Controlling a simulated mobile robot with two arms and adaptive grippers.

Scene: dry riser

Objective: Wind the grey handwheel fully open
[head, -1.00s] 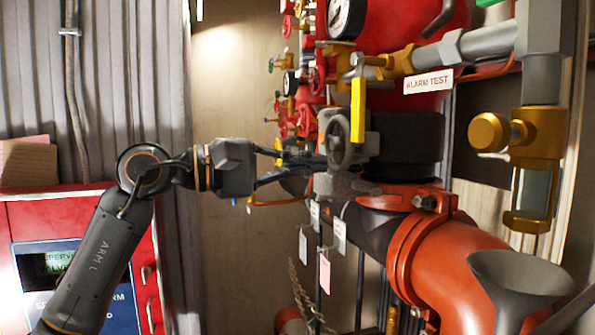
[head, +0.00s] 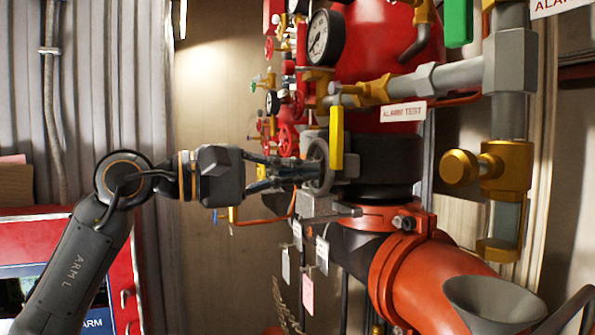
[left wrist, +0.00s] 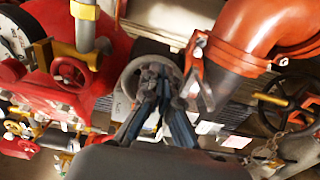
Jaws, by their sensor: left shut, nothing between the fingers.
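The grey handwheel (head: 318,167) stands edge-on in the middle of the head view, beside a yellow lever (head: 337,138). My left gripper (head: 308,171) reaches it from the left, level with the wheel's middle. Its fingers are shut with nothing between them, and the tips are at the wheel. In the left wrist view the handwheel (left wrist: 133,72) shows as a grey ring behind the shut fingertips (left wrist: 161,76), which cover part of it. I cannot tell whether the tips touch the rim or spokes. My right gripper is not seen.
A white-faced gauge (head: 325,37), small red valve wheels (head: 288,139) and an "ALARM TEST" label (head: 403,112) crowd the riser. An orange pipe (head: 420,275) and grey funnel (head: 493,303) lie below right. Tags (head: 307,294) hang below the wheel.

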